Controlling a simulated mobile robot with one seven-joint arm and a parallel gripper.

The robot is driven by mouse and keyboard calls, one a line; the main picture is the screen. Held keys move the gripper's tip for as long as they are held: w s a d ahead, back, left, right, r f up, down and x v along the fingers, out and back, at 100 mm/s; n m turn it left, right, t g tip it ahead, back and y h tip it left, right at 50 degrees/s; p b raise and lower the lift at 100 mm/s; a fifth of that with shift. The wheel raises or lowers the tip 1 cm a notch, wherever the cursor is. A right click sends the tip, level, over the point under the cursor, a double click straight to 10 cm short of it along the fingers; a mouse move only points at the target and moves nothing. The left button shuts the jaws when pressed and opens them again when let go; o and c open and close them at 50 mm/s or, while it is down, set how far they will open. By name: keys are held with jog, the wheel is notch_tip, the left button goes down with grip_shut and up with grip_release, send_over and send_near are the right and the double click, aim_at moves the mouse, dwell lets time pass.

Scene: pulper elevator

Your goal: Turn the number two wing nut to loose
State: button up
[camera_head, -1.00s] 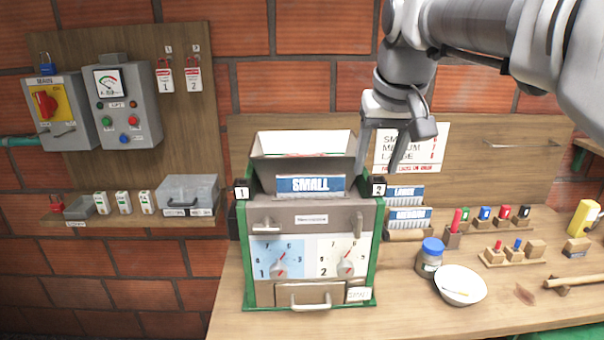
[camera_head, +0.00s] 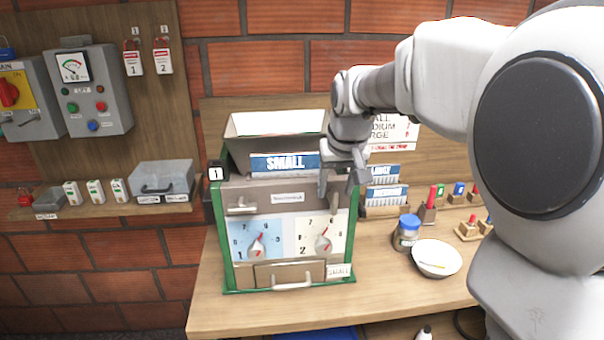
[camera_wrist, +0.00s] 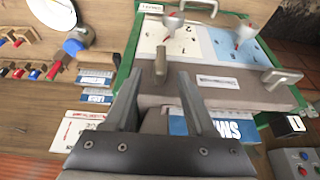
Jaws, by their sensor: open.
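The green-framed pulper (camera_head: 283,197) stands on the bench with a SMALL plate on its front. The number two wing nut (camera_wrist: 160,62), a beige upright tab, is on the pulper's front in the wrist view. My gripper (camera_head: 341,190) is open in front of the pulper's upper right. In the wrist view the number two wing nut appears between and just beyond the fingertips (camera_wrist: 160,74); I cannot tell whether they touch it.
Two dials, 1 (camera_head: 257,247) and 2 (camera_head: 323,243), sit below, above a drawer handle (camera_head: 292,284). A blue-lidded jar (camera_head: 407,231) and a white bowl (camera_head: 436,258) stand to the right. Spare plates (camera_head: 385,194) lean behind my gripper.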

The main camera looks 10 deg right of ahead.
jog(key=shift+x, duration=1.1)
grip_shut()
